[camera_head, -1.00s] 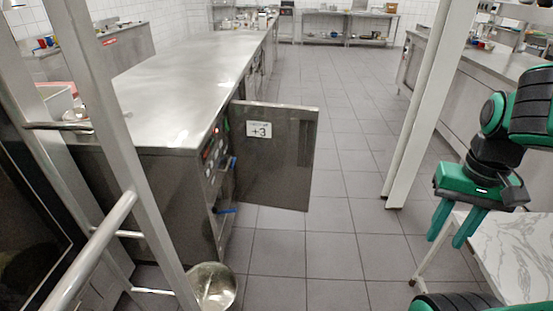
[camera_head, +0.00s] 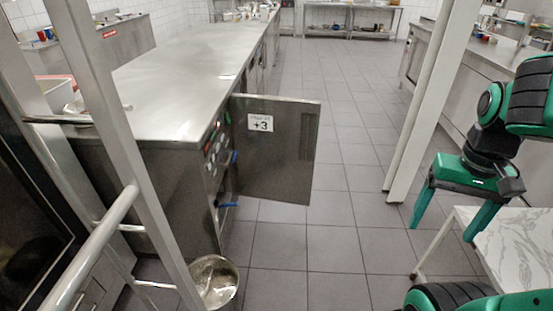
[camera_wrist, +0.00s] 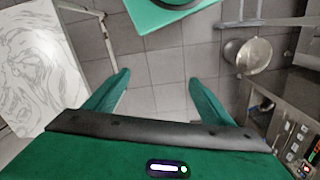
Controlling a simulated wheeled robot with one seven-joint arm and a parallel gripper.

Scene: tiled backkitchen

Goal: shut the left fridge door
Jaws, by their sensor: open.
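The fridge door (camera_head: 278,160) is a grey metal panel with a "+3" label. It stands swung open, jutting into the aisle from the side of the steel counter (camera_head: 185,80). Blue-edged parts and a control panel (camera_head: 213,150) show at the opening by its hinge side. My gripper (camera_head: 447,220) is green, at the right of the head view, well apart from the door, with fingers spread and empty, pointing down. In the wrist view the open fingers (camera_wrist: 156,85) are over tiled floor; the fridge door is not clearly seen there.
A metal bucket (camera_head: 213,281) stands on the floor near the counter's front corner; it also shows in the wrist view (camera_wrist: 247,52). A white post (camera_head: 432,100) stands between door and arm. The tiled aisle is clear.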

